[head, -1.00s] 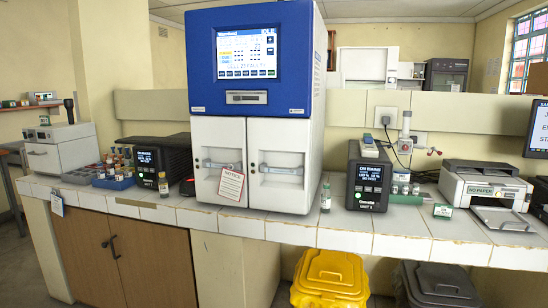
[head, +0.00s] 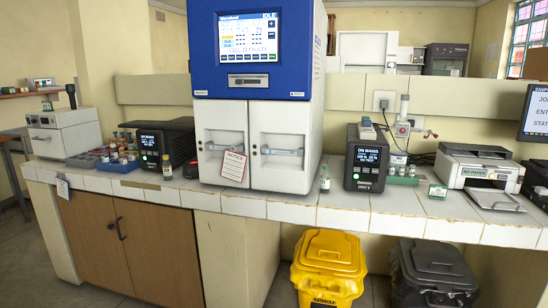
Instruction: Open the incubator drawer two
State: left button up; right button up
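The incubator is a tall blue and white cabinet (head: 258,90) on the tiled bench, with a lit touch screen (head: 247,37) in its blue upper part. Below are two white fronts side by side, each with a horizontal handle. The left front (head: 221,127) carries a hanging NOTICE tag (head: 234,166). The right front (head: 282,170) has a bare handle (head: 281,152). Both fronts look closed. No drawer number is legible. Neither of my grippers shows in the head view.
Black power units stand left (head: 161,146) and right (head: 366,158) of the incubator. A small vial (head: 325,179) stands near its right front corner. A printer (head: 478,170) is at the right. A yellow bin (head: 328,262) and a grey bin (head: 433,272) stand under the bench.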

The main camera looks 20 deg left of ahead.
aim_at(280, 131)
jog(key=z, duration=0.95)
jog(key=k, duration=0.15)
jog(key=u, duration=2.35)
jog(key=i, duration=2.25)
jog(key=z, duration=0.95)
